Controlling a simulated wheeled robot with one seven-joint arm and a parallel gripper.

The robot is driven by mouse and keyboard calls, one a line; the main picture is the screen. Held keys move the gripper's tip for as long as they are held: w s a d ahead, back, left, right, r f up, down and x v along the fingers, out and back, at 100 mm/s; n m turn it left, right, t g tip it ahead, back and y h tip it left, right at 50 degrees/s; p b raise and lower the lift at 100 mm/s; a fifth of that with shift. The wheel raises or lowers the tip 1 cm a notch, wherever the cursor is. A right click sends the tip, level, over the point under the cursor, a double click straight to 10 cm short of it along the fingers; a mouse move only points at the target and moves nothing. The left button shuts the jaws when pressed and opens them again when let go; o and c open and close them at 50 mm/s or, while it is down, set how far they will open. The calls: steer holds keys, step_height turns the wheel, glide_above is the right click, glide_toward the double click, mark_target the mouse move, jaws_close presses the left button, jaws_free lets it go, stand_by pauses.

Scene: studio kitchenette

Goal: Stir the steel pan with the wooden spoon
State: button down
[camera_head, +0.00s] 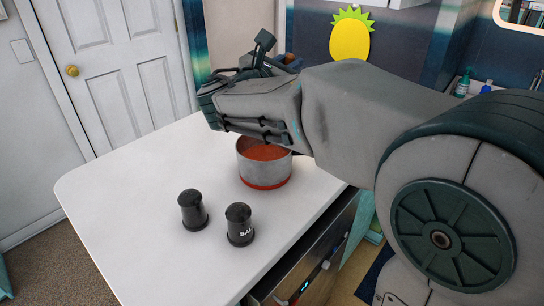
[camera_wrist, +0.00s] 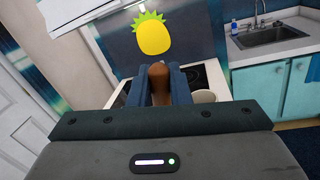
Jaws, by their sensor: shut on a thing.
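The steel pan (camera_head: 279,172) stands on the white tabletop in the head view, with a red filling and a red base band. My gripper (camera_wrist: 159,84) has its blue fingers shut on a brown wooden piece, the wooden spoon (camera_wrist: 159,72), seen end-on in the wrist view. In the head view my forearm and hand are above and in front of the pan's back rim. They hide most of the fingers and the spoon, so I cannot tell whether the spoon's lower end is in the pan.
Two black shakers (camera_head: 240,225) stand on the white tabletop (camera_head: 130,215) left of and nearer than the pan. An open drawer (camera_head: 310,265) with items sticks out below the near right edge. A pale round object (camera_wrist: 204,97) is by the stove. The tabletop's left side is clear.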

stand_by(0.4)
steer(key=shift+r+p, duration=1.15)
steer(key=shift+r, duration=0.4)
steer(key=shift+a+f, duration=0.1)
